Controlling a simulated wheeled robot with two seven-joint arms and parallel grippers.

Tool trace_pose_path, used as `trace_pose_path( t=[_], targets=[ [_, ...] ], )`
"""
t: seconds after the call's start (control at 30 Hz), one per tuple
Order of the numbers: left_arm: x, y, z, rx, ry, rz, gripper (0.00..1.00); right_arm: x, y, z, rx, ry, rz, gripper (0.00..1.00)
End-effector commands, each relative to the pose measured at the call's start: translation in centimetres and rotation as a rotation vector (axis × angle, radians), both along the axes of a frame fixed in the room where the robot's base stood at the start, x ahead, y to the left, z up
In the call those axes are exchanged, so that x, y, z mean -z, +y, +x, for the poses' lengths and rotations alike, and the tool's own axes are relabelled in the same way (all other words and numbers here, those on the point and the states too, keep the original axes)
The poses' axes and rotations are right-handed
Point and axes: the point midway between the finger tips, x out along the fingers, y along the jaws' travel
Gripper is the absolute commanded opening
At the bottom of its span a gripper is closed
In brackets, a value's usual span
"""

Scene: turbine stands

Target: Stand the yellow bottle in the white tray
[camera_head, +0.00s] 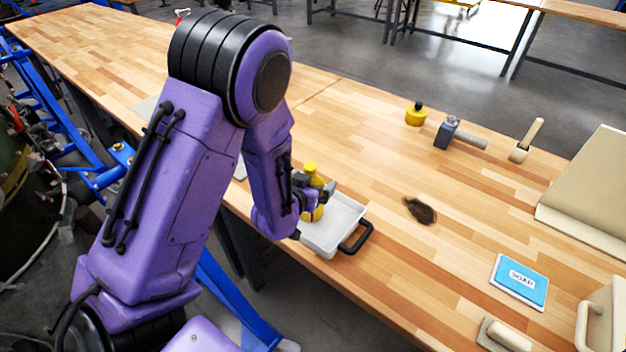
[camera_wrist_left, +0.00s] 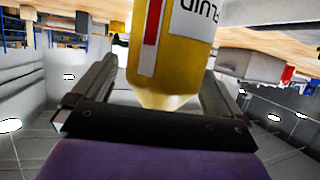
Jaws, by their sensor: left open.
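The yellow bottle (camera_head: 313,213) stands upright, as far as I can see, in the white tray (camera_head: 345,212) near the table's front edge. My left gripper (camera_head: 316,190) is around the bottle's upper part, jaws open. The bottle's base is partly hidden by my left arm in the head view. My right gripper is not in view.
The tray has a black handle (camera_head: 357,238). To the right are a dark stain (camera_head: 420,210), a blue-and-white box (camera_head: 520,281) and a beige-handled block (camera_head: 504,336). Farther back are a small yellow container (camera_head: 415,114), a hammer (camera_head: 460,136) and another tool (camera_head: 526,142). Bare wood lies between.

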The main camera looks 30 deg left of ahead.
Motion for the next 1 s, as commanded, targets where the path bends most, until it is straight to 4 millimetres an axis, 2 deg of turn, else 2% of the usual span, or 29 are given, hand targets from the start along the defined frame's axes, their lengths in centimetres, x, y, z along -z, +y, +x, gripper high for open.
trace_pose_path(
  t=[0.2, 0.53, 0.87, 1.0],
  targets=[
    [-0.8, 0.0, -2.4, -0.009, 0.009, 0.001, 1.0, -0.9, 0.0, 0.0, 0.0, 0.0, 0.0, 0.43],
    [-2.0, -0.8, -4.9, -0.003, 0.007, 0.001, 1.0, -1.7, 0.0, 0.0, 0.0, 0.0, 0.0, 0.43],
    [-2.0, -0.9, -5.3, -0.002, 0.005, 0.001, 1.0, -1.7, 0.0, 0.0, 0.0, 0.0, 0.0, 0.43],
    [-1.7, -0.7, -4.8, -0.005, 0.005, 0.0, 1.0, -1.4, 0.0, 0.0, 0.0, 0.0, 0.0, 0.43]
  ],
)
